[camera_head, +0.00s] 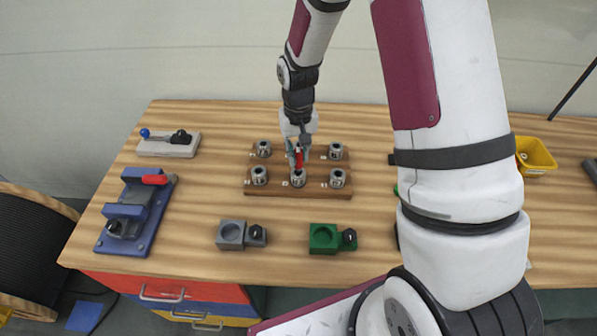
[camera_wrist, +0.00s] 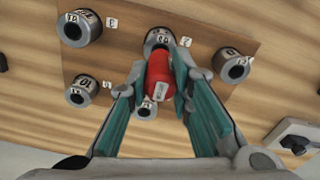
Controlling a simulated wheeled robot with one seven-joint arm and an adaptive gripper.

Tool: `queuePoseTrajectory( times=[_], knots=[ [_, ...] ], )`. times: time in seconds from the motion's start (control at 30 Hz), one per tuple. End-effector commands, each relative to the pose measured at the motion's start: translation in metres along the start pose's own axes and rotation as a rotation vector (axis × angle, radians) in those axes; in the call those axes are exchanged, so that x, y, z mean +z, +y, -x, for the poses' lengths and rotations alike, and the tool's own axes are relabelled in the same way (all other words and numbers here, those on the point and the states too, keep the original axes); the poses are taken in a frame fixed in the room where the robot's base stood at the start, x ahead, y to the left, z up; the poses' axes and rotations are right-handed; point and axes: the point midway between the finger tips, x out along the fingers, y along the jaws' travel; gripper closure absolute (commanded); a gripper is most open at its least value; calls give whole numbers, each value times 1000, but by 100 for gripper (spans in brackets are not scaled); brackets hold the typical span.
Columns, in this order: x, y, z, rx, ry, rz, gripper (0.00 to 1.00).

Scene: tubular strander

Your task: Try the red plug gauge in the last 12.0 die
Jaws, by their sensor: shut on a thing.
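The red plug gauge (camera_head: 299,158) is held upright in my gripper (camera_head: 298,150), its lower end at the front middle die (camera_head: 298,178) on the wooden board (camera_head: 317,193). In the wrist view the red gauge (camera_wrist: 159,76) sits between the two teal-lined fingers of my gripper (camera_wrist: 157,66). Its far end overlaps the mouth of that same die (camera_wrist: 158,38). I cannot tell whether the tip is just above the bore or inside it. Other dies stand on the board, such as the front left die (camera_head: 259,176) and front right die (camera_head: 337,178). Their markings are too small to read surely.
In front lie a grey block with a round recess (camera_head: 231,234) and a green one (camera_head: 323,238). A blue fixture with a red handle (camera_head: 135,208) and a grey toggle device (camera_head: 168,144) are at left. A yellow bin (camera_head: 537,157) is at right. Bare table surrounds the board.

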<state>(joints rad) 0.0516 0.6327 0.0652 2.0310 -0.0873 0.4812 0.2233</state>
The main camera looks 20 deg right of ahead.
Motion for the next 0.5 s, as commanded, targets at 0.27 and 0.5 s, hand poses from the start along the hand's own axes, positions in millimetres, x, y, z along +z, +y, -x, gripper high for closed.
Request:
queuePoseTrajectory(
  times=[0.27, 0.5],
  knots=[
    [0, 0, 14, -1, 3, 0, 100],
    [0, 0, 25, -1, 3, 0, 100]
  ],
)
